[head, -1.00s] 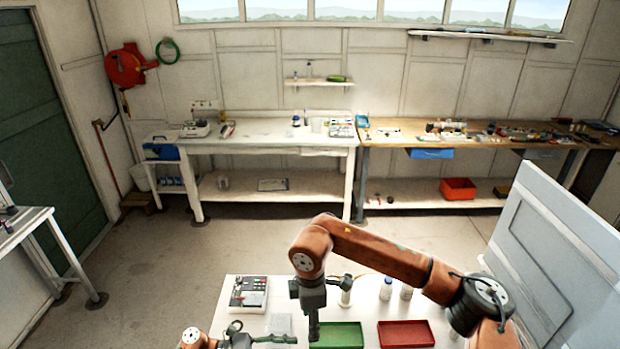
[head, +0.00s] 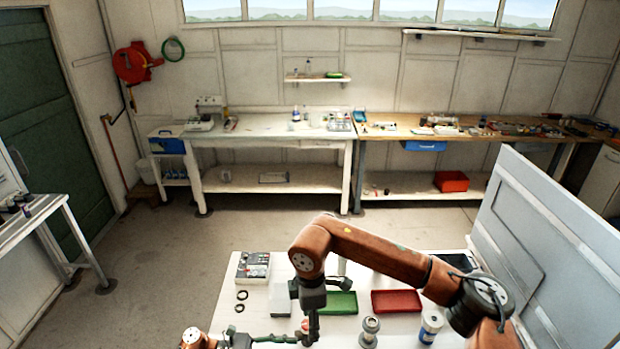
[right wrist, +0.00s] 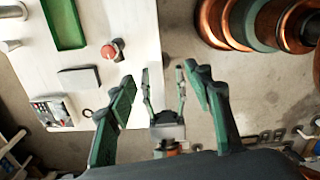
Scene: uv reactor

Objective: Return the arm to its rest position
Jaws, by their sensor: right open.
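My right gripper (head: 312,328) hangs from its bent orange arm over the front of the white table (head: 232,318). In the right wrist view its fingers (right wrist: 158,74) are apart with nothing held between them. My left gripper (head: 285,340) is low in the head view, close beside the right one. In the right wrist view the left gripper (right wrist: 164,82) shows between the right fingers, its own two fingers apart and empty. I cannot tell whether the two grippers touch.
The table holds a green tray (head: 342,303), a red tray (head: 397,301), a control box (head: 253,267), two black rings (head: 240,301), a grey cylinder (head: 369,331), a white-and-blue jar (head: 430,326) and a red knob (right wrist: 109,51). A grey panel (head: 545,245) stands at right. Floor at left is open.

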